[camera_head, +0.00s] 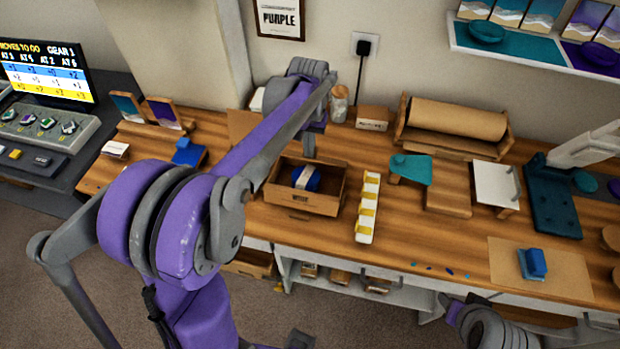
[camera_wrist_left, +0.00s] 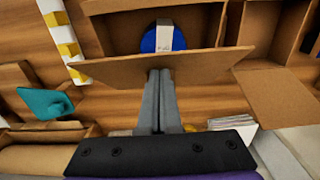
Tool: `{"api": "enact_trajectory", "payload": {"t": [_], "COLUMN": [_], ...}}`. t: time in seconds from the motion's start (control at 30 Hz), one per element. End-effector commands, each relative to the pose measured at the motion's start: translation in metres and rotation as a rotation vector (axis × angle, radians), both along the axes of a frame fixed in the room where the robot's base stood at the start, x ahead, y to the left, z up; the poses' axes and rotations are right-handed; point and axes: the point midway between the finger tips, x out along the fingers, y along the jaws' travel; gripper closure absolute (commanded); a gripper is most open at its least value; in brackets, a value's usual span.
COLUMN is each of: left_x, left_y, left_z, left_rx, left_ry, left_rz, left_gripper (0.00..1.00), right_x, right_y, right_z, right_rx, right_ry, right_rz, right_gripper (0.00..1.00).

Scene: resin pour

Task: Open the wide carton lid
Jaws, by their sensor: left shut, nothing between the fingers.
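My left gripper (camera_head: 310,146) is at the carton's back side, pointing down. Its fingers (camera_wrist_left: 158,78) are shut and empty, with their tips at the flap's edge; I cannot tell if they touch. My right gripper (camera_head: 444,302) is small at the bottom right, its fingers unclear.
A white strip with yellow blocks (camera_head: 367,208) stands right of the carton. A teal stand (camera_head: 411,169) and a paper roll holder (camera_head: 456,120) are farther right. Another cardboard panel (camera_wrist_left: 287,96) lies beside the carton.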

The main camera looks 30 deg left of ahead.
Motion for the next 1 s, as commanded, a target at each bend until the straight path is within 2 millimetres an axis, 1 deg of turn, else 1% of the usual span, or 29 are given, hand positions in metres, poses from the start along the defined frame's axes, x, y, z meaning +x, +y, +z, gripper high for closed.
{"api": "enact_trajectory", "payload": {"t": [0.03, 0.13, 0.37, 0.6, 0.87, 1.0], "left_x": [0.005, 0.009, 0.014, 0.028, 0.035, 0.043], "left_y": [0.001, 0.002, 0.004, 0.007, 0.008, 0.01], "left_z": [0.003, 0.006, 0.007, 0.013, 0.014, 0.016], "left_rx": [0.001, 0.001, 0.001, 0.001, 0.001, 0.001], "left_ry": [-0.004, -0.004, -0.003, -0.004, -0.003, -0.003], "left_rz": [0.0, 0.0, 0.0, 0.0, 0.0, 0.0], "left_gripper": [1.0, 1.0, 1.0, 1.0, 1.0, 1.0], "right_x": [0.001, 0.002, 0.003, 0.005, 0.006, 0.007], "right_y": [0.0, 0.0, 0.0, 0.0, 0.0, 0.0], "right_z": [0.003, 0.006, 0.007, 0.013, 0.015, 0.017], "right_rx": [0.0, 0.0, 0.0, 0.0, 0.0, 0.0], "right_ry": [-0.002, -0.004, -0.005, -0.01, -0.011, -0.013], "right_rz": [0.0, 0.0, 0.0, 0.0, 0.0, 0.0], "right_gripper": [0.5, 0.5, 0.5, 0.5, 0.5, 0.5]}}
